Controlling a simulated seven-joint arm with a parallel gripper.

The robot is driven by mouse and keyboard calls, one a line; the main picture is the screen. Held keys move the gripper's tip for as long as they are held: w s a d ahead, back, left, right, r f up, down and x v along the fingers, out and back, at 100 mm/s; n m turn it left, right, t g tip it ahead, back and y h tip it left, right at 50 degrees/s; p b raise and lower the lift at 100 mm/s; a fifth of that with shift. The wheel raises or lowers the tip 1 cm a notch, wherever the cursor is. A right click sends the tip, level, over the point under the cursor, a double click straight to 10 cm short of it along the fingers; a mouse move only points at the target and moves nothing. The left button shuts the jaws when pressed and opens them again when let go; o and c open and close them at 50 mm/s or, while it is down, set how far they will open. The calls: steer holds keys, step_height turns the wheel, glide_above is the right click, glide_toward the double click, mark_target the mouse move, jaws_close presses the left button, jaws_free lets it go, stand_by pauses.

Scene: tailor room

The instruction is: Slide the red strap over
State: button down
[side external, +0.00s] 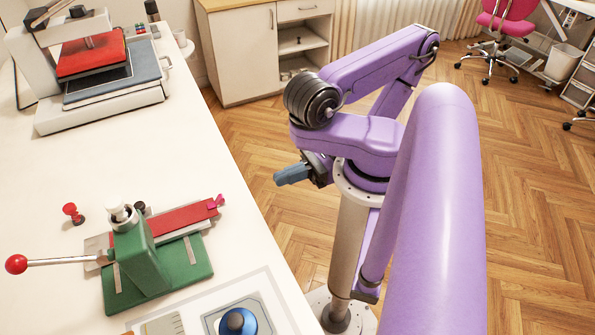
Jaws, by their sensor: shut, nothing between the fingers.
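The red strap (182,220) lies flat along the bed of a green hand press (152,256) on the white table. A small pink clip (216,205) sits at its right end. Its left end is hidden behind the press's upright body. The press has a lever with a red ball (16,264) pointing left. My gripper (279,178) is shut and empty. It is beyond the table's right edge, up and to the right of the strap and apart from it.
A small red-topped piece (72,211) stands left of the press. A blue knob (238,322) is at the front. A heat press (105,75) with a red top stands at the back left. The white table (190,150) is bare between the two presses.

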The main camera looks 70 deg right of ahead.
steer(key=shift+v, duration=1.35)
